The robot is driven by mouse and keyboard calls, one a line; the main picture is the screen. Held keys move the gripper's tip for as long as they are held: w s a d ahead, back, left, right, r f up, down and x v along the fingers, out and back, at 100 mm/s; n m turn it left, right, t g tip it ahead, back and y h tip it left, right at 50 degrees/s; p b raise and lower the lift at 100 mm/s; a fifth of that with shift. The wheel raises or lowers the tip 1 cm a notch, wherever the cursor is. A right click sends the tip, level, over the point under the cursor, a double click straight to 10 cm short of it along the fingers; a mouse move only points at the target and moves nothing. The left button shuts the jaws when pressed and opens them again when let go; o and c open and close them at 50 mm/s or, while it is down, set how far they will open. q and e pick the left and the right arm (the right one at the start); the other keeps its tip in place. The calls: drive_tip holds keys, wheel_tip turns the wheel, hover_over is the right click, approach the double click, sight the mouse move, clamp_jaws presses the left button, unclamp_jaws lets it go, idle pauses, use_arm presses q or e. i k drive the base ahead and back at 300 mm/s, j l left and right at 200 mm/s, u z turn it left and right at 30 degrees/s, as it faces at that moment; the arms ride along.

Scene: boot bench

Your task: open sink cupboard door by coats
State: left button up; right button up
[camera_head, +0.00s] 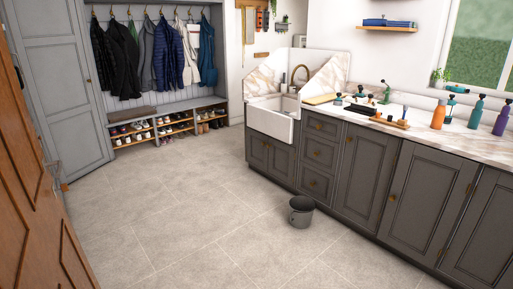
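The white sink (268,122) is set in the grey counter run at the far end, near the coats (150,55). Below it is a pair of low grey cupboard doors. The sink cupboard door by the coats (256,150) is the left one of the pair and looks shut. The other sink cupboard door (283,163) beside it also looks shut. Small brass-coloured knobs sit near where the two doors meet, too small to make out well. Neither of my grippers is in view.
A dark bucket (301,216) stands on the floor before the drawers (319,155). A brown wooden door (35,200) fills the left foreground. A shoe bench (170,111) stands under the coats. The tiled floor (190,210) between is clear.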

sight(258, 150)
drive_tip(key=i+u, duration=0.1)
drive_tip(key=i, duration=0.4)
drive_tip(key=i+l+u, duration=0.1)
drive_tip(key=i, duration=0.45)
drive_tip(key=i+l+u, duration=0.1)
drive_tip(key=i, duration=0.4)
drive_tip(key=i+j+u, duration=0.15)
drive_tip(key=i+u, duration=0.15)
drive_tip(key=i, duration=0.7)
drive_tip(key=i+u, duration=0.25)
drive_tip(key=i, duration=0.8)
